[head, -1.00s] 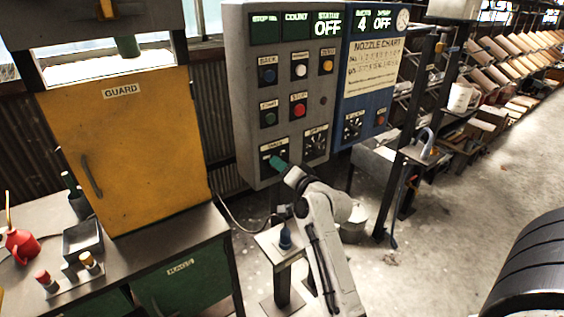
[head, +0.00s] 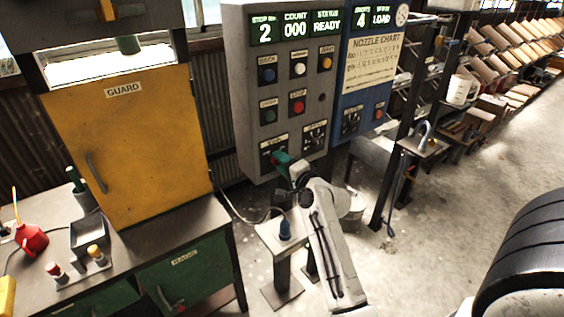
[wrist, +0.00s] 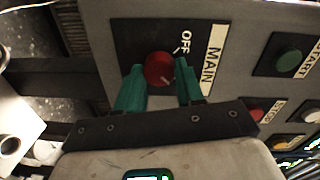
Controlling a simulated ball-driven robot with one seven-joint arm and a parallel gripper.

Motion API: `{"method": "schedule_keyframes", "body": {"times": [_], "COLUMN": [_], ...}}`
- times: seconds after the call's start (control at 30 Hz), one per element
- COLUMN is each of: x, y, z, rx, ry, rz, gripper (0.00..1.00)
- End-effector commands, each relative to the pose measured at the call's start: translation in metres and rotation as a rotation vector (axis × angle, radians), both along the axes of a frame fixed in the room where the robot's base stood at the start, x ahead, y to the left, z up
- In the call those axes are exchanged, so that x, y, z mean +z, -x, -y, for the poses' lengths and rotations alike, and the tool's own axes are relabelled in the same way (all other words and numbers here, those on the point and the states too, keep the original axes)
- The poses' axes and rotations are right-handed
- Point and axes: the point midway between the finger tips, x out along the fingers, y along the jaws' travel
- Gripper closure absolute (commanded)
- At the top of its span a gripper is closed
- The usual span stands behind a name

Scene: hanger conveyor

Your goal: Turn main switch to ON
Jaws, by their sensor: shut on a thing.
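The main switch is a red round knob (wrist: 158,67) on a black plate labelled MAIN (wrist: 208,65), with the word OFF beside it. In the head view, my gripper (head: 282,160) is at the lower left of the grey control panel (head: 246,110) and mostly hides the knob. The status display (head: 327,24) reads READY, and the count display (head: 295,26) reads 000.
A blue panel (head: 372,95) with a nozzle chart adjoins on the right; its display (head: 380,18) reads LOAD. Push buttons sit above the switch. A yellow guard door (head: 135,150) and bench stand at left. A small pedestal (head: 285,235) stands below. Open floor lies right.

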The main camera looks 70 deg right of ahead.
Motion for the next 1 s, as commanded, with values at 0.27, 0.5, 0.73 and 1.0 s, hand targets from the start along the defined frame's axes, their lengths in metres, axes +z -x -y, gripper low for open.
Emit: {"method": "schedule_keyframes", "body": {"times": [0.27, 0.5, 0.73, 1.0], "x": [0.000, 0.000, 0.000, -0.002], "y": [0.000, 0.000, 0.000, 0.012], "z": [0.000, 0.000, 0.000, -0.007], "rx": [-0.001, -0.001, 0.000, -0.001], "ry": [-0.003, -0.002, -0.002, -0.001], "rz": [0.002, 0.002, 0.001, 0.000], "gripper": [0.93, 0.46, 0.37, 0.37]}}
